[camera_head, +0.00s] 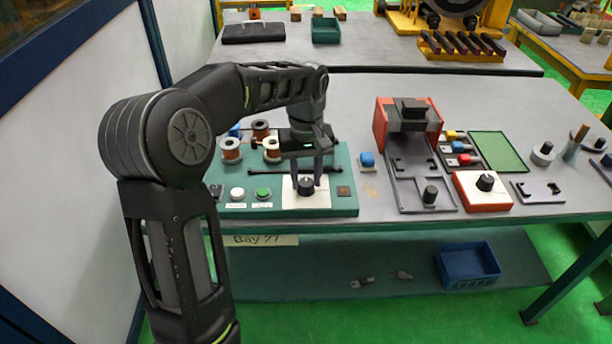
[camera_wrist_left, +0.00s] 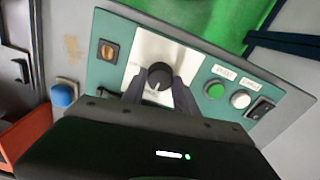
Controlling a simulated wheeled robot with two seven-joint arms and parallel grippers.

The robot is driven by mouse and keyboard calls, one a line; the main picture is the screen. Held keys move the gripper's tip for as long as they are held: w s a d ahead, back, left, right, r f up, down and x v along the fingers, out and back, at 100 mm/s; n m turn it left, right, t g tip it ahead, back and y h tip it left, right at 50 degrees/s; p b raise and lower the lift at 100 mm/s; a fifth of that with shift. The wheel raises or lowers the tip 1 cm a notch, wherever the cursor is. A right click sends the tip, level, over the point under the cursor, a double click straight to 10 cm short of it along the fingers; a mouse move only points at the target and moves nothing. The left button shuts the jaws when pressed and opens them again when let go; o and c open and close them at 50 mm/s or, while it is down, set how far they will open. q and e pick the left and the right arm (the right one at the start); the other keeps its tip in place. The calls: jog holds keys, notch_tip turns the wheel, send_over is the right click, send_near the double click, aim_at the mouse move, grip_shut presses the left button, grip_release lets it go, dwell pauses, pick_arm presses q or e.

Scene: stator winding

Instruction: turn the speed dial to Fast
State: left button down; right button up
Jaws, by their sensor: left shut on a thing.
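The speed dial is a black round knob (camera_head: 305,185) on a white plate (camera_head: 318,200) on the green panel (camera_head: 346,205). In the left wrist view the dial (camera_wrist_left: 159,75) shows a pale pointer mark, but the labels around it are too small to read. My left gripper (camera_head: 306,178) points down over the dial, with one finger on each side of it. It is shut on the dial, and its fingers also show in the left wrist view (camera_wrist_left: 158,92). My right gripper is not in view.
Left of the dial on the panel are a green button (camera_head: 262,193) and a white button (camera_head: 237,193). Copper spools (camera_head: 230,148) stand behind. A blue-capped block (camera_head: 367,160) and a red press (camera_head: 408,122) stand to the right.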

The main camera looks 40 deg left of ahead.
pick_arm(q)
jog(key=m+p, duration=0.1)
jog(key=m, duration=0.3)
jog(key=shift+m, duration=0.3)
jog(key=m+p, duration=0.1)
jog(key=m, duration=0.3)
jog(key=shift+m, duration=0.3)
jog(key=m, duration=0.4)
jog(key=shift+p, duration=0.35)
jog(key=shift+m, duration=2)
jog(key=c, duration=0.9)
grip_release()
jog(key=shift+c, duration=0.2)
jog(key=shift+r, duration=0.1)
